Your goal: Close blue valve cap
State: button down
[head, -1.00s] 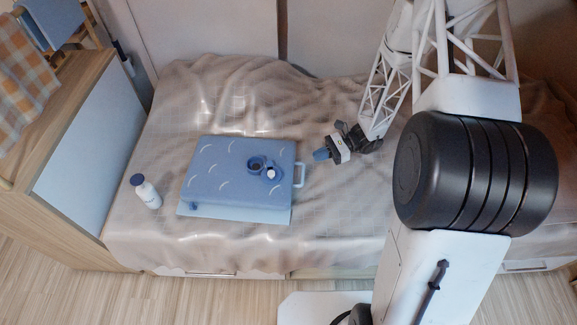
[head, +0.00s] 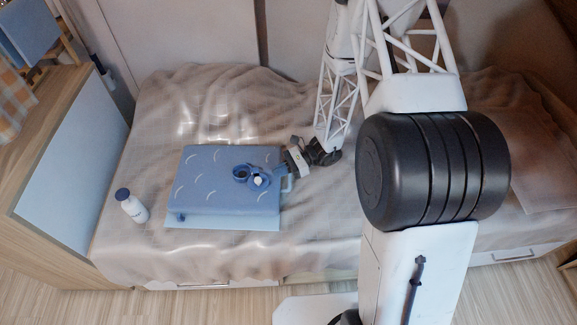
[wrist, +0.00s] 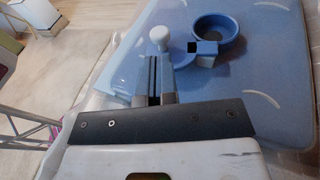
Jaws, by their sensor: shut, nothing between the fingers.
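A blue padded slab (head: 205,190) with white curved marks lies on the bed. On its right part is a round blue valve (head: 242,174), its opening uncovered. The blue valve cap (head: 258,181) lies beside it, folded open, with a white knob on it. In the wrist view, the valve ring (wrist: 217,36) is open and the white knob (wrist: 159,36) stands to its left, just beyond the fingertips. My gripper (head: 283,169) is shut and empty at the slab's right edge. Its fingers (wrist: 155,65) point toward the cap; whether they touch it cannot be told.
The rumpled beige blanket (head: 220,110) is otherwise clear around the slab. A wooden cabinet (head: 70,150) stands at left.

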aim_at(258, 179)
jog(key=shift+x, duration=2.05)
jog(key=shift+s, duration=0.1)
